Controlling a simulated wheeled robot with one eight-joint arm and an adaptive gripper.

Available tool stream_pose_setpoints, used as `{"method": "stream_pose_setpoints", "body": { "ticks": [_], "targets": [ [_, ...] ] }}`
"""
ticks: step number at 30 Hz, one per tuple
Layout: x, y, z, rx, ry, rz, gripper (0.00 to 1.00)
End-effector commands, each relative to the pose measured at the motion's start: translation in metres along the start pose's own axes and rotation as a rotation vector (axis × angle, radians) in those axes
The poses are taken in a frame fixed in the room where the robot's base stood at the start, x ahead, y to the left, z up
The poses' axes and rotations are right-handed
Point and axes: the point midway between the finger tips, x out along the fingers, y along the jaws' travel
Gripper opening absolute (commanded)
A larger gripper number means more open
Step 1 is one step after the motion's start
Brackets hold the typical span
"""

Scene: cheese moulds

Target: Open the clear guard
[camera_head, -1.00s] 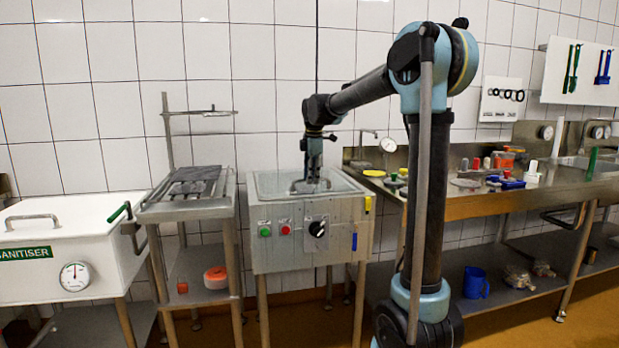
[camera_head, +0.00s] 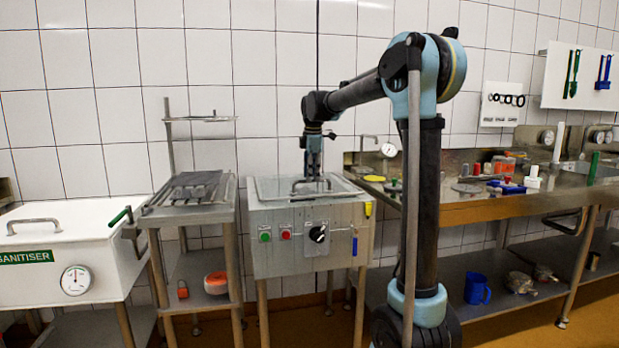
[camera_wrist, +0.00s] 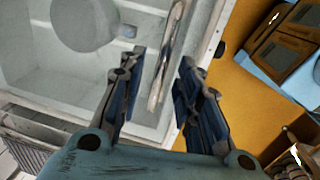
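The clear guard (camera_head: 270,188) lies flat over the top of the steel machine (camera_head: 290,212) in the head view. A bar handle (camera_head: 299,183) stands up from it. My gripper (camera_head: 313,178) points down at this handle. In the wrist view my gripper (camera_wrist: 160,85) is open, with a gap between its two dark fingers. The metal handle bar (camera_wrist: 170,50) runs lengthwise in line with that gap, apart from both fingers as far as shows. Through the guard I see a pale basin with a round grey disc (camera_wrist: 84,24).
A white sanitiser tank (camera_head: 70,235) and a slatted steel stand (camera_head: 190,212) are on the left. A steel bench (camera_head: 500,205) with small tools is on the right. The machine front carries green and red buttons and a black knob (camera_head: 319,233). A tiled wall is behind.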

Motion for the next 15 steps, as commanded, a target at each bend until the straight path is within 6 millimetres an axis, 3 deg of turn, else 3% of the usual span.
{"method": "stream_pose_setpoints", "body": {
  "ticks": [8, 15],
  "targets": [
    [-0.008, 0.0, 0.0, 0.0, 0.0, 0.0, 0.31],
    [-0.049, -0.001, 0.0, 0.0, 0.0, 0.0, 0.31]
  ]
}}
